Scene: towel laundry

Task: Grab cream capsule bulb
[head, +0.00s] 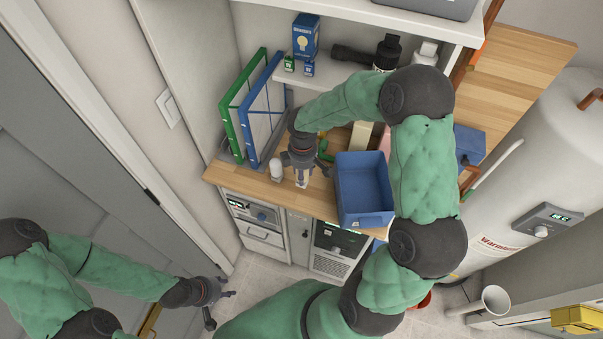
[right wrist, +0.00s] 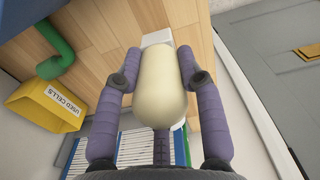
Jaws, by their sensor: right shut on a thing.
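The cream capsule bulb (right wrist: 160,88) is a smooth, rounded, elongated piece between the two purple-grey fingers of my right gripper (right wrist: 160,70). The fingers press on it from both sides. In the head view my right gripper (head: 302,174) points down over the front of the wooden counter, and the cream bulb (head: 302,182) shows small between its fingers. A white piece shows beyond the bulb in the right wrist view; I cannot tell whether it belongs to it. My left gripper (head: 218,305) is low at the lower left, its fingers apart and empty.
A white rounded bulb (head: 277,170) stands just left of my right gripper. A blue bin (head: 364,185) is close on the right. Green and blue binders (head: 243,105) stand behind. A yellow "USED CELLS" box (right wrist: 44,103) and a shelf (head: 350,83) are near.

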